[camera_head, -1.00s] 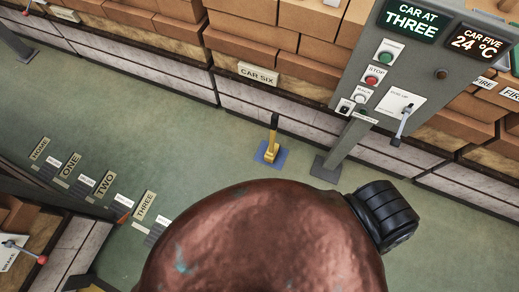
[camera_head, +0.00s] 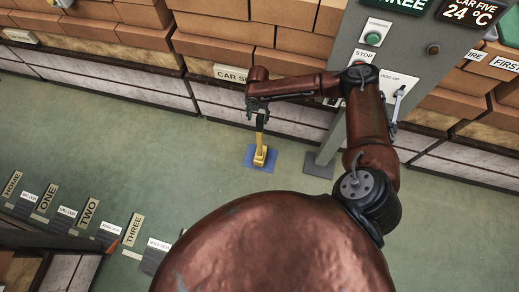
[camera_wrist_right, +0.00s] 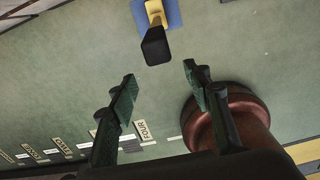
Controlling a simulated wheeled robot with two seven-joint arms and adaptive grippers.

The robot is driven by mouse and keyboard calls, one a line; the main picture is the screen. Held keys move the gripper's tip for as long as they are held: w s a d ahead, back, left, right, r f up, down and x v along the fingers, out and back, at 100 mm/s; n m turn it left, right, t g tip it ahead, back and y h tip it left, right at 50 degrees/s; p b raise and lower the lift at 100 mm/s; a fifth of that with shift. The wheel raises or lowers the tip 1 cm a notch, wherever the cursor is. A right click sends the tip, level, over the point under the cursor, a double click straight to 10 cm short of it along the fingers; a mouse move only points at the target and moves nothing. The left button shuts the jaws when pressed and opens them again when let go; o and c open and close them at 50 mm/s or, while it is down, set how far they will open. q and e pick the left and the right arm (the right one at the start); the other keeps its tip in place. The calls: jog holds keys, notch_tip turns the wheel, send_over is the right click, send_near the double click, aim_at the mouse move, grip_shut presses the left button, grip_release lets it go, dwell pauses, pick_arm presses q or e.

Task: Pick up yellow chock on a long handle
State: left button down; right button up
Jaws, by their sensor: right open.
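The yellow chock (camera_head: 260,157) stands on a blue square on the green floor, with its long handle rising from it. In the right wrist view the chock (camera_wrist_right: 154,10) is at the top, and the black end of its handle (camera_wrist_right: 155,47) points toward the camera. My right gripper (camera_head: 257,110) is at the top of the handle in the head view. In the right wrist view my right gripper (camera_wrist_right: 158,92) is open, its two fingers apart, with the handle end beyond the gap and nothing held. My left gripper is not in view.
The blue square (camera_head: 249,157) lies on open green floor. A grey control post (camera_head: 324,150) with buttons and a lever stands to the right. Stacked brown boxes (camera_head: 210,50) line the wall behind. Floor labels such as THREE (camera_head: 134,229) lie at lower left.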

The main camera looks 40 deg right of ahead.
aim_at(260, 115)
jog(key=w+d+r, duration=0.2)
jog(key=d, duration=0.1)
jog(key=shift+d+r, duration=0.2)
jog(key=shift+w+f+b, duration=0.2)
jog(key=shift+f+b, duration=0.45)
jog(key=shift+f, duration=1.15)
notch_tip(260, 115, down, 4)
jog(key=shift+r+b, duration=0.15)
jog(key=shift+b, duration=0.55)
jog(key=shift+f, duration=0.2)
jog(key=shift+r, duration=0.1)
grip_shut()
jog(key=shift+w+r, duration=0.15)
jog(key=shift+w, duration=0.05)
